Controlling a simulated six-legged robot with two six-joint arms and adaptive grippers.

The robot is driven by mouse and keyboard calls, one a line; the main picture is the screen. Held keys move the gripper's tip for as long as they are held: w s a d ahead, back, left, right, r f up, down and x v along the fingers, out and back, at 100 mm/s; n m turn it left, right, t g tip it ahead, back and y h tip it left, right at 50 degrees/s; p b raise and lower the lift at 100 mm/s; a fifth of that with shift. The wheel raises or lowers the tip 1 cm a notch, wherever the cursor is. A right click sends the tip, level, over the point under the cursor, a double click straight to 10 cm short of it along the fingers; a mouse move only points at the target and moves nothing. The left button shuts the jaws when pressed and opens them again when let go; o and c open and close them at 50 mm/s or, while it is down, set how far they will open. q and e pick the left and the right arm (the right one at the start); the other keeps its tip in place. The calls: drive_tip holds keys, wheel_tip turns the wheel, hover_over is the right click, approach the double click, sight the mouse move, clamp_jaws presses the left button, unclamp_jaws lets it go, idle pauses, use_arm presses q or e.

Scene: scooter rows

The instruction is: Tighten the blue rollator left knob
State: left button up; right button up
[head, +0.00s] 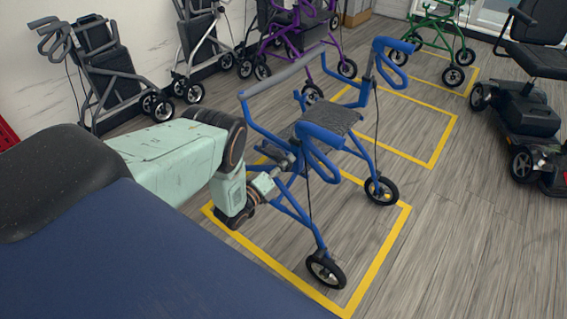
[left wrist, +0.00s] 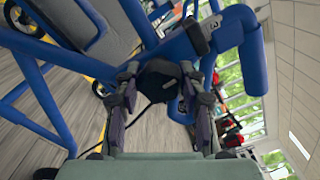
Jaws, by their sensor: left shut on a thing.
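The blue rollator (head: 290,205) stands on the floor with a grey seat (head: 338,121), blue handles and black wheels. My left arm reaches to its near side, and my left gripper (head: 281,163) is at the frame just below the near handle loop. In the left wrist view the two dark fingers of my left gripper (left wrist: 161,92) are on either side of a black knob (left wrist: 158,78) on the blue tube, and are shut on it. The knob is hidden in the head view behind the gripper and frame. My right gripper is not in view.
Yellow floor lines (head: 385,250) box the rollator. A grey rollator (head: 100,70), a purple one (head: 300,35) and a green one (head: 440,30) stand behind. A black scooter (head: 525,115) is at the right. The wooden floor at lower right is clear.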

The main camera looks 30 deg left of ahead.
use_arm(q)
drive_tip(key=shift+m, duration=0.6)
drive_tip(key=o, duration=1.2)
drive_tip(key=shift+c, duration=0.2)
drive_tip(key=s, duration=1.2)
drive_tip(key=shift+a, duration=0.45)
